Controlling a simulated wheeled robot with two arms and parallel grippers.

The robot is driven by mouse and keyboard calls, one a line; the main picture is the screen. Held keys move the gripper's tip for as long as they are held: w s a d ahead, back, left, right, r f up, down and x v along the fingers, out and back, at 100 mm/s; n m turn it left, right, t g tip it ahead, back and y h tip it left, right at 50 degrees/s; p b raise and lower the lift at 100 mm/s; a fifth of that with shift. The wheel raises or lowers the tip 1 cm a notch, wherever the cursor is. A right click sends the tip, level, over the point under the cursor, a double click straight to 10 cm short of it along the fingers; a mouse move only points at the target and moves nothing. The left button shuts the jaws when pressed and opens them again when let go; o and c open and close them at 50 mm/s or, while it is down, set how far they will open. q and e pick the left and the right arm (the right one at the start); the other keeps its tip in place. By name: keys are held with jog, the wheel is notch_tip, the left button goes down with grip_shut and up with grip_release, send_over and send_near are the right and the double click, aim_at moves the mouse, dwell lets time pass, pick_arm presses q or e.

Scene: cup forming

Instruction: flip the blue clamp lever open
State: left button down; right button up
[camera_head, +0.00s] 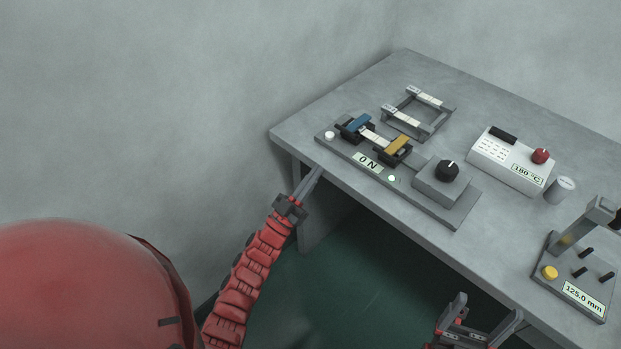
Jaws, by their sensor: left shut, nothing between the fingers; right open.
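The blue clamp lever (359,122) sits at the left end of a grey fixture (449,209) near the table's left front edge. A yellow clamp lever (398,146) is to its right, with a whitish bar between the two clamps. My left gripper (318,170) is shut and empty at the table's front edge, in front of and below the blue lever and apart from it. My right gripper (486,310) is open and empty at the bottom, in front of the table. Whether the blue lever is fully down is hard to tell at this size.
The fixture has an "ON" label (367,163), a white button (329,135) and a black knob (447,170). Behind it is a grey frame rack (440,122). A white box with a red knob (540,156), a grey cylinder (560,190) and a gauge station (570,276) stand to the right.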

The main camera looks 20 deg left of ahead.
pick_arm(q)
send_near(356, 123)
jog(key=r, duration=0.4)
jog(key=shift+w+d, duration=0.2)
jog(key=shift+d, duration=0.05)
jog(key=shift+p, duration=0.3)
